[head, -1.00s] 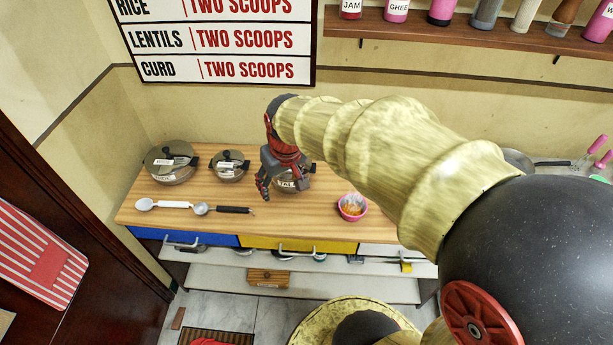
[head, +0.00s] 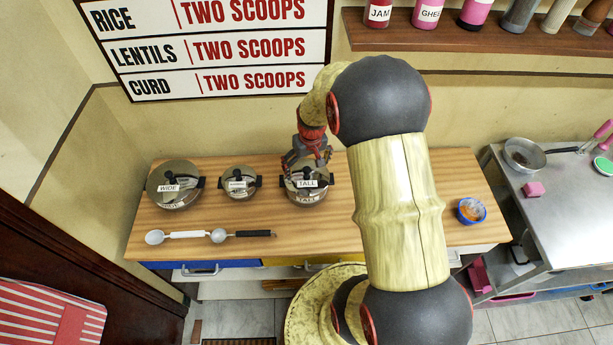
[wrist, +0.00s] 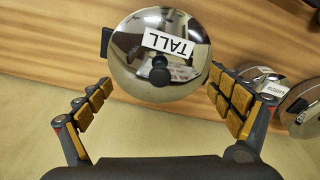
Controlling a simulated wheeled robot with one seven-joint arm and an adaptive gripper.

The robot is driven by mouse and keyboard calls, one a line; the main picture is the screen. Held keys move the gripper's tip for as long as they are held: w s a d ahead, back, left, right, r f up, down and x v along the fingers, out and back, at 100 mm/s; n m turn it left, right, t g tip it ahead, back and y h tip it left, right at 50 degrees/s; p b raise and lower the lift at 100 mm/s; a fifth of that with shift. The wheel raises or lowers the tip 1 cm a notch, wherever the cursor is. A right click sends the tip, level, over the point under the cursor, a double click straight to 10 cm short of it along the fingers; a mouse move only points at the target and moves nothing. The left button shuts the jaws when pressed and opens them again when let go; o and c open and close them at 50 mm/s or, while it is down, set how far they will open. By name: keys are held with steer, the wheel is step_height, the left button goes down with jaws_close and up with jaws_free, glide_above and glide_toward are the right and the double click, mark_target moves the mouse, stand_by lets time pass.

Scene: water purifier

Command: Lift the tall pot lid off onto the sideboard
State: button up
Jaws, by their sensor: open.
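The tall pot (head: 306,199), labelled TALL, stands on the wooden sideboard (head: 330,222) with its shiny steel lid (head: 318,178) on it. The lid has a dark knob and its own TALL label. In the wrist view the lid (wrist: 140,65) is seen from above, its knob (wrist: 160,76) at its middle. My gripper (head: 307,158) is above the pot at its back side. In the wrist view my gripper (wrist: 160,100) is open, one finger to each side of the lid's near edge, holding nothing. Any contact with the lid cannot be told.
The wide pot (head: 174,184) and a smaller lidded pot (head: 239,182) stand left of the tall pot. Two ladles (head: 205,236) lie in front of them. A small blue bowl (head: 471,211) is at the right. The sideboard between ladles and bowl looks bare where my arm leaves it visible.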

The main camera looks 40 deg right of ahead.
step_height(320, 180, down, 2)
steer(key=shift+w, duration=0.15)
steer(key=shift+c, duration=0.4)
